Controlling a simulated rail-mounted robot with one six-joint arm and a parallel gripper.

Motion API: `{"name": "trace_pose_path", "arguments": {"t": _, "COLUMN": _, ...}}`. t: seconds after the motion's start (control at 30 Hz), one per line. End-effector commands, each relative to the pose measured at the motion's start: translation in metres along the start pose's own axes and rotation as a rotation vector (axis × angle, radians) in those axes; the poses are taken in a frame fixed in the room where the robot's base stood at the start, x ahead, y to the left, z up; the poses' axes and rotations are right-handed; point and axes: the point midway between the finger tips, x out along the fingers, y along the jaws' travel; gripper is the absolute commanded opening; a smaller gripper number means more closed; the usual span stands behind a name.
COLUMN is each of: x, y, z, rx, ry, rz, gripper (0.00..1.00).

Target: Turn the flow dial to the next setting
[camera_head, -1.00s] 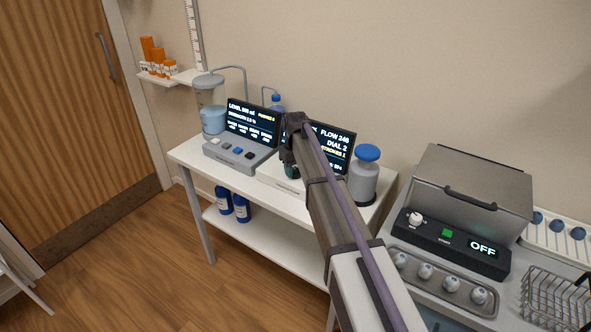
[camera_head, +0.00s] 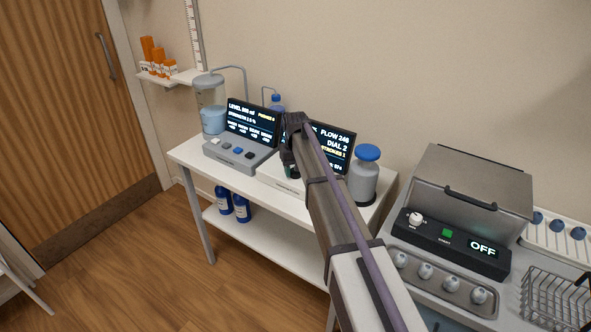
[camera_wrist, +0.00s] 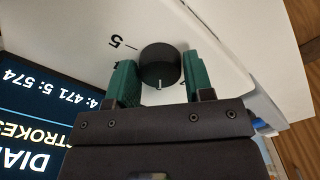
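The flow dial (camera_wrist: 161,66) is a round black knob with a pale pointer line, on a white panel in the wrist view. A printed 5 with a tick shows beside it; other markings are partly hidden. My gripper (camera_wrist: 161,72) has its green fingers on opposite sides of the knob, apparently touching both sides. In the head view my gripper (camera_head: 291,170) is at the white flow unit (camera_head: 280,180), and my arm hides the dial.
A grey console (camera_head: 238,152) with buttons and a screen stands left of the flow unit. A grey bottle with a blue cap (camera_head: 364,175) stands close on the right. A metal bath (camera_head: 470,195) reading OFF is further right.

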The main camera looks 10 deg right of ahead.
Motion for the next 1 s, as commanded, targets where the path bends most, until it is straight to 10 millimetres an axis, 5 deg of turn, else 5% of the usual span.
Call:
{"name": "trace_pose_path", "arguments": {"t": 0.2, "x": 0.000, "y": 0.000, "z": 0.000, "rx": -0.001, "ry": 0.001, "rz": 0.000, "gripper": 0.69}}
{"name": "trace_pose_path", "arguments": {"t": 0.53, "x": -0.009, "y": 0.000, "z": 0.000, "rx": -0.001, "ry": 0.001, "rz": 0.000, "gripper": 0.69}}
{"name": "trace_pose_path", "arguments": {"t": 1.0, "x": -0.108, "y": 0.000, "z": 0.000, "rx": -0.001, "ry": 0.001, "rz": 0.000, "gripper": 0.69}}
